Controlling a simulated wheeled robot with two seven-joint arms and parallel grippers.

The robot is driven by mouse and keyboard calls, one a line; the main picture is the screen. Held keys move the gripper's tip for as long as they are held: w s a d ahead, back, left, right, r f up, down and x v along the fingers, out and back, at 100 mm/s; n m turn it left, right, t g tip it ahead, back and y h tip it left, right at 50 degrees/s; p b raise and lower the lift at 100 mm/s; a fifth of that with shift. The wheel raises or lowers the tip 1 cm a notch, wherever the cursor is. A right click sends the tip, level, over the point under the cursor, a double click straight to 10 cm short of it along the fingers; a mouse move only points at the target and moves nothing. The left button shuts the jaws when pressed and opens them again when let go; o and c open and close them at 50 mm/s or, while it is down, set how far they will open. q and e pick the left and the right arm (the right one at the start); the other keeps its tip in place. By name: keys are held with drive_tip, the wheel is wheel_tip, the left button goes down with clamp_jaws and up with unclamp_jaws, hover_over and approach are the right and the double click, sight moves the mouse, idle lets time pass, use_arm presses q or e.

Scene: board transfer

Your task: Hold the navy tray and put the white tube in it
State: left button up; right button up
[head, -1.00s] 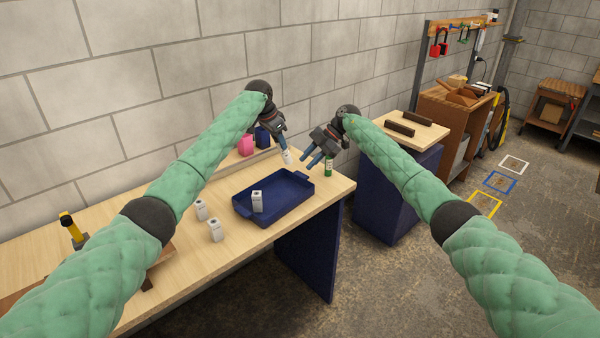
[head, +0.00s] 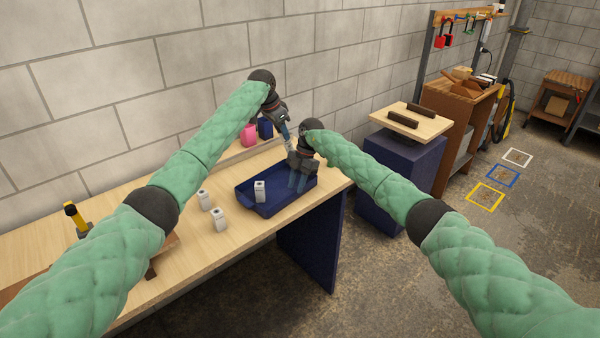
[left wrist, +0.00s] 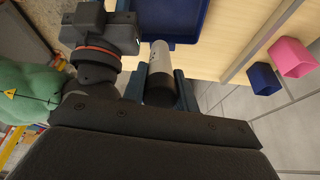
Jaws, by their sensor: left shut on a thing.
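The navy tray (head: 247,187) lies on the wooden table with a white block-like item (head: 260,191) inside its left part. My left gripper (head: 289,149) is shut on the white tube (left wrist: 160,58), which has a dark end and shows between the fingers in the left wrist view. The tray's edge also shows in the left wrist view (left wrist: 182,22), beyond the tube. My right gripper (head: 297,184) points down at the tray's right end; whether its fingers grip the rim is unclear.
Two white items (head: 204,200) (head: 219,220) stand on the table left of the tray. A pink container (head: 248,136) and a navy one (head: 265,128) stand behind, near the wall. A yellow-and-black tool (head: 75,218) is at the far left.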

sight(294, 193)
drive_tip(key=shift+x, duration=2.1)
clamp_jaws()
